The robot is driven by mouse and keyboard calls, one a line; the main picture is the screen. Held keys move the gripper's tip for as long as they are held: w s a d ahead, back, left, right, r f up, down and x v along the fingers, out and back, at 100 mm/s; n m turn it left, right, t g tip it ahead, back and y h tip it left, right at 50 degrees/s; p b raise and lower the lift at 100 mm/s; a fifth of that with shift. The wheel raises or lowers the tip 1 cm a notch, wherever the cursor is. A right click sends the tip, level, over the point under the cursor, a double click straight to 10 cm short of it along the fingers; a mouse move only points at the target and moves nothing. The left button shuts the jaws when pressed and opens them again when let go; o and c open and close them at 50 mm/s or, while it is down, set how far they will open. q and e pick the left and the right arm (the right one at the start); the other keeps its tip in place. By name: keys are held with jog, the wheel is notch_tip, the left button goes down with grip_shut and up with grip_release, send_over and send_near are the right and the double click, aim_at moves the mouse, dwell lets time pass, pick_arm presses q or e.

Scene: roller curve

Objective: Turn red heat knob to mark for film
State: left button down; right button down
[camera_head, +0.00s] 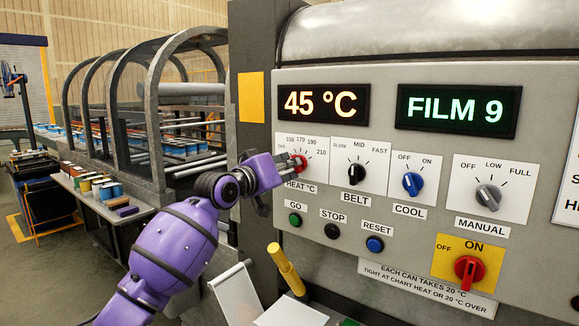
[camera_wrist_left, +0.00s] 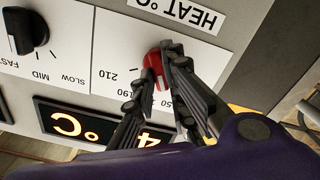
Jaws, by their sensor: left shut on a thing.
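The red heat knob (camera_head: 300,162) sits on a white dial plate labelled HEAT °C, at the left of the grey control panel (camera_head: 420,205). Its scale reads OFF, 150, 170, 190 and 210. My left gripper (camera_head: 287,168) is at the knob from the left and is shut on it. The left wrist view shows the fingers on both sides of the red knob (camera_wrist_left: 152,68); they cover part of it and of the scale, so its exact setting is hard to read. The orange display (camera_head: 324,102) reads 45 °C. The green display (camera_head: 458,107) reads FILM 9. My right gripper is not in view.
Right of the heat dial are the black belt knob (camera_head: 356,173), blue cool knob (camera_head: 412,183) and grey manual knob (camera_head: 487,197). Below are push buttons and a red switch (camera_head: 469,270) on yellow. A yellow handle (camera_head: 286,268) sticks up below the panel.

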pick_arm(q)
jog(key=c, duration=1.8)
grip_release()
jog(key=shift+o, duration=0.2)
jog(key=v, duration=1.2)
jog(key=shift+r, duration=0.15)
